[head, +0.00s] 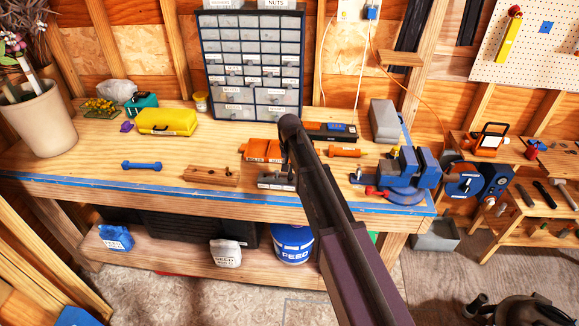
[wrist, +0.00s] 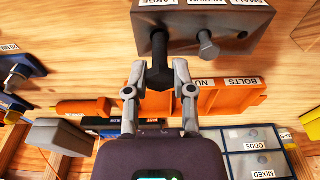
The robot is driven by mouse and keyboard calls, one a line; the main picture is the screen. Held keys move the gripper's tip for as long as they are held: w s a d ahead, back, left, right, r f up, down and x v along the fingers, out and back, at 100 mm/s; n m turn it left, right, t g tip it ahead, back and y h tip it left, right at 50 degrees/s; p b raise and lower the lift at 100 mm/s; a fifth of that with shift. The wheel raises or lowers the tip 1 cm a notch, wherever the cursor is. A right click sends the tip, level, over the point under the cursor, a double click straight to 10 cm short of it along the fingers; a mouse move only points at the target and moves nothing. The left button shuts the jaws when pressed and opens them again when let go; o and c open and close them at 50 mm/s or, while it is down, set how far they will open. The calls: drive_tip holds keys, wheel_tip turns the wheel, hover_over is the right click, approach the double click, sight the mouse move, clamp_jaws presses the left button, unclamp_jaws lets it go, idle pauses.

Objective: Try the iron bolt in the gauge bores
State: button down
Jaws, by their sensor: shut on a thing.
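The gauge block (wrist: 280,15) is dark grey, with labels LARGE, MEDIUM and SMALL, upside down in the wrist view. In the head view the block (head: 268,182) sits near the bench's front edge, partly behind my arm. My gripper (wrist: 159,67) is shut on a dark bolt, which I take as the iron bolt (wrist: 157,77). The bolt is in line with the bore by the LARGE label; I cannot tell how deep it goes. A grey bolt-like piece (wrist: 208,46) stands at the middle bore. A dark hole (wrist: 243,35) shows by SMALL. My arm hides the fingertips in the head view.
An orange tray (wrist: 236,98) labelled BOLTS and NUTS lies close to the gauge block. A wooden block with holes (head: 212,176) is to its left, a blue vise (head: 410,168) to its right. A drawer cabinet (head: 252,65) stands behind. The bench's left front is mostly clear.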

sight(290, 179)
drive_tip(key=shift+f+b, duration=1.6)
drive_tip(key=shift+f, duration=0.05)
drive_tip(key=shift+c, duration=2)
unclamp_jaws()
drive_tip(key=shift+r, duration=0.25)
